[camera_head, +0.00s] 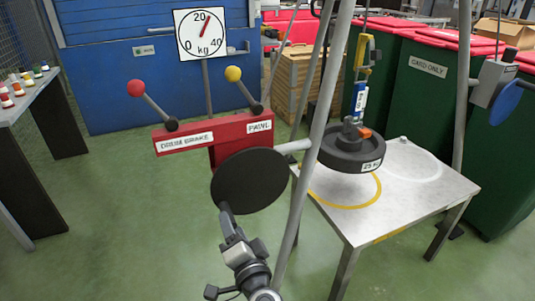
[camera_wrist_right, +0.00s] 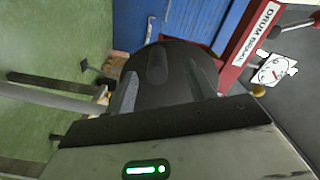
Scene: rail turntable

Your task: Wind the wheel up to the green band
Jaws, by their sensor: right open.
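A black disc (camera_head: 247,182) stands in front of a red winch panel (camera_head: 210,133). A black round weight marked 25 KG (camera_head: 345,155) hangs from a blue and yellow hook line, apparently just above the metal table. I cannot make out a green band, or which round part the wheel is. My right gripper (camera_head: 226,210) is open at the lower edge of the black disc; whether it touches is unclear. My left gripper is not in view.
The panel has a red-knobbed lever (camera_head: 150,102) and a yellow-knobbed lever (camera_head: 240,86). A slanted grey pole (camera_head: 318,110) stands between disc and weight. The metal table (camera_head: 415,210) bears a yellow ring.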

